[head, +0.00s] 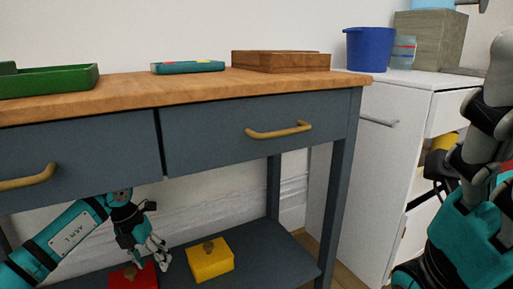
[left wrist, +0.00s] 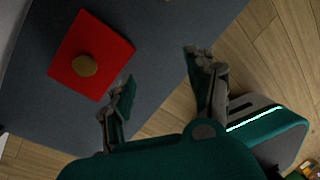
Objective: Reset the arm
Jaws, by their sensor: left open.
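My left gripper (head: 155,250) is under the drawers of the blue-grey table, just above its lower shelf. In the left wrist view the left gripper (left wrist: 158,80) is open, with nothing between its fingers. A red block with a round brown knob (head: 133,275) lies on the lower shelf close to the left gripper. It also shows in the left wrist view (left wrist: 112,52), apart from the fingers. A yellow block with a knob (head: 210,262) sits right of the gripper on the same shelf. My right arm rises at the right edge of the head view; its gripper is not visible.
The table's wooden top (head: 190,88) and drawer fronts are above the left arm. On top are a green tray (head: 50,82), a teal case (head: 188,67) and a wooden box (head: 280,62). A white cabinet (head: 395,130) with a blue bucket (head: 369,50) stands right.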

